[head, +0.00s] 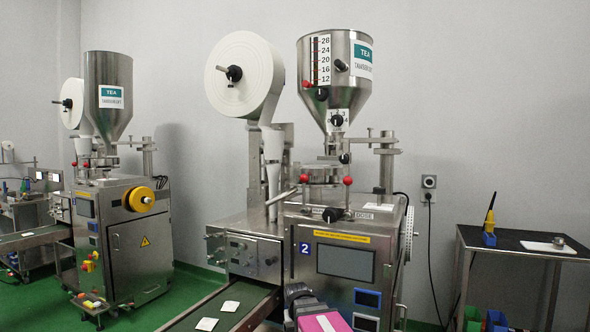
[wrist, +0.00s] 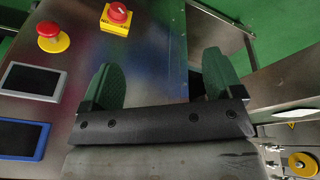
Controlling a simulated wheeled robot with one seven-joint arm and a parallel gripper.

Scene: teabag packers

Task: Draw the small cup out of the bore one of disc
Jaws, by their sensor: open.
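The packer marked 2 carries a round metal disc housing (head: 324,174) below its steel hopper (head: 335,80). The disc's bores and any small cup in them are too small or too hidden to make out in the head view. The wrist view shows neither the disc nor a cup in it. My gripper (wrist: 162,78) is open, its two dark green fingers apart with nothing between them. It is over the steel front panel of a machine, and not at the disc.
Red-topped knobs (head: 348,181) stand by the disc housing. A red button on a yellow base (wrist: 117,14) and a screen (wrist: 33,79) lie near my gripper. A side table (head: 480,238) at right holds a white board (head: 538,246) with a small metal piece (head: 558,242).

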